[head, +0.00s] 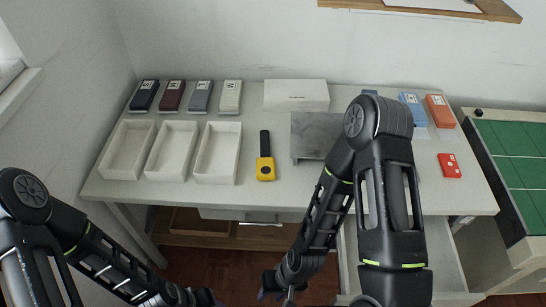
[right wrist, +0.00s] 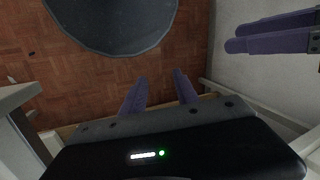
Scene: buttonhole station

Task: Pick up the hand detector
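The hand detector (head: 265,169), yellow with a black handle, lies on the table in the head view, handle toward the back wall. It is right of the white trays, and neither gripper touches it. My right gripper (head: 277,293) is low at the bottom edge of the head view, in front of the table. In the right wrist view its purple fingers (right wrist: 160,80) are apart with nothing between them. My left gripper (head: 206,299) is partly cut off at the bottom edge. Purple fingers at the upper right of the right wrist view (right wrist: 273,33) appear to be its own; their gap is unclear.
Three white trays (head: 216,180) stand left of the detector, with several coloured boxes (head: 200,96) behind them. A white box (head: 296,95) and grey plate (head: 312,137) are behind and right. A red item (head: 449,166) lies far right. A drawer (head: 444,262) is open below the table.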

